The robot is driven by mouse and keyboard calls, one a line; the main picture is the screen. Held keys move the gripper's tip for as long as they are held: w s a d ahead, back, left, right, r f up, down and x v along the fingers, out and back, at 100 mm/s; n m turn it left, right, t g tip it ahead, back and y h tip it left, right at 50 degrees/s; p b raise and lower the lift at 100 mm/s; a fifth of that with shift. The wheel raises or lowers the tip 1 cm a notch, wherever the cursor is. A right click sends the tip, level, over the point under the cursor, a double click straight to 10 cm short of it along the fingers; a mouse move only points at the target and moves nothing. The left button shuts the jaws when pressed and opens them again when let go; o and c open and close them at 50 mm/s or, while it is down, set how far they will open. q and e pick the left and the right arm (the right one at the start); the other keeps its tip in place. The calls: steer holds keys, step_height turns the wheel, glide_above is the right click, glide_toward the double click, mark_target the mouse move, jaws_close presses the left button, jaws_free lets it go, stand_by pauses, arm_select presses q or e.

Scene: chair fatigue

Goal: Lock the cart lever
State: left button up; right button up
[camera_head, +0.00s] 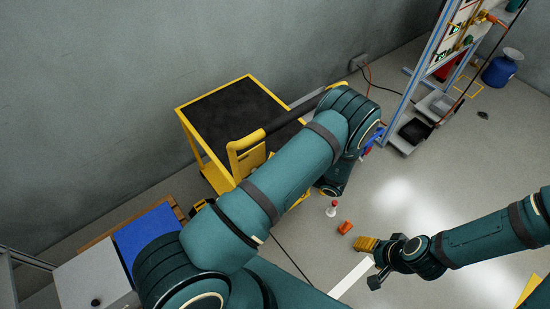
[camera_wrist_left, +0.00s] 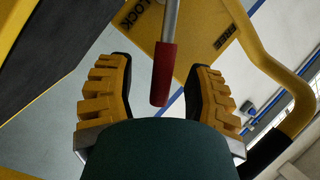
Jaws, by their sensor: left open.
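The yellow cart (camera_head: 222,168) with a black top stands by the wall in the head view, partly covered by my left arm. In the left wrist view, its lever (camera_wrist_left: 164,72), a grey rod with a red grip, hangs between a LOCK label on the left and a FREE label on the right. My left gripper (camera_wrist_left: 160,92) is open. Its yellow ridged fingers are on either side of the red grip, with visible gaps. My right gripper (camera_head: 368,245) is over the floor, away from the cart.
A small red-topped object (camera_head: 332,208) and an orange object (camera_head: 345,228) are on the floor right of the cart. A blue-framed rack (camera_head: 410,92) with bins stands at the upper right, near a blue drum (camera_head: 499,70). Floor between rack and right arm is mostly clear.

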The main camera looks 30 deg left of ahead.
arm_select(q)
steer(key=d, duration=1.1)
steer(key=shift+d+r, duration=0.3)
steer(key=shift+d, duration=0.1)
steer(key=shift+w, duration=0.15)
